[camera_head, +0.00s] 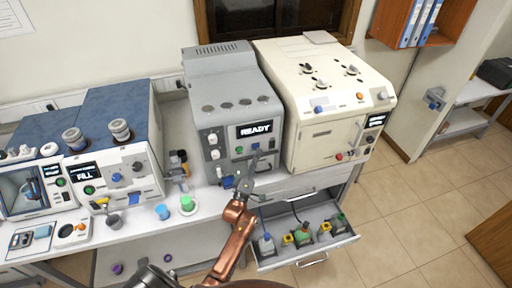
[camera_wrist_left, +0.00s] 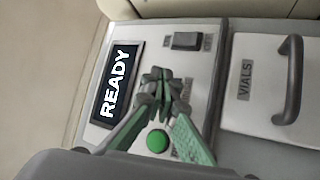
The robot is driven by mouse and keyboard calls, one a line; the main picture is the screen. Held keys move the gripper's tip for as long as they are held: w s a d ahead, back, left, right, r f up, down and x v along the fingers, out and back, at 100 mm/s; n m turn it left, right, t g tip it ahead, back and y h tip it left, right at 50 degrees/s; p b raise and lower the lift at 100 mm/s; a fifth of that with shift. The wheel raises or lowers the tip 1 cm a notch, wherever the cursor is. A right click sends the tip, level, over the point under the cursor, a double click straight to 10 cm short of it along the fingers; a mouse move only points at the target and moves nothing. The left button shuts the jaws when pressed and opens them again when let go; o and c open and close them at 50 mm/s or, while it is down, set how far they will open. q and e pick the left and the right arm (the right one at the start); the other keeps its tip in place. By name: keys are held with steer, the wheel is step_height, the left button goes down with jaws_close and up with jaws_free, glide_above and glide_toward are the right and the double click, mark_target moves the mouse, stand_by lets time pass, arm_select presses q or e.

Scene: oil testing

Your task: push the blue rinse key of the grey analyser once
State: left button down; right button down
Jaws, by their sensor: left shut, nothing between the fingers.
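The grey analyser (camera_head: 233,95) stands on the bench with its display (camera_head: 254,130) reading READY; the display also fills the left of the left wrist view (camera_wrist_left: 116,82). A small blue key (camera_head: 256,146) shows below the display, between a green button (camera_head: 239,150) and a dark switch. In the left wrist view the green button (camera_wrist_left: 158,141) and the dark switch (camera_wrist_left: 187,40) are clear, but my fingers hide the blue key. My left gripper (camera_head: 256,156) is shut and empty, its tips (camera_wrist_left: 160,84) over that key; contact cannot be told. My right gripper is out of view.
A cream machine (camera_head: 325,95) stands close on the right. Below it an open drawer (camera_head: 345,238) holds several small bottles. Blue-topped white machines (camera_head: 120,110) stand on the left. The analyser's VIALS panel with a bar handle (camera_wrist_left: 288,80) lies beside the keys.

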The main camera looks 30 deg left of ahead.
arm_select(q)
steer(key=shift+w+a, duration=0.1)
steer(key=shift+a, duration=0.05)
steer(key=shift+w+a, duration=0.15)
steer(key=shift+a, duration=0.05)
stand_by(0.3)
steer(key=shift+w+a, duration=0.25)
steer(key=shift+a, duration=0.05)
stand_by(0.5)
steer(key=shift+s+d, duration=0.1)
steer(key=shift+s+d+p, duration=0.3)
steer(key=shift+s+d, duration=0.15)
steer(key=shift+d, duration=0.1)
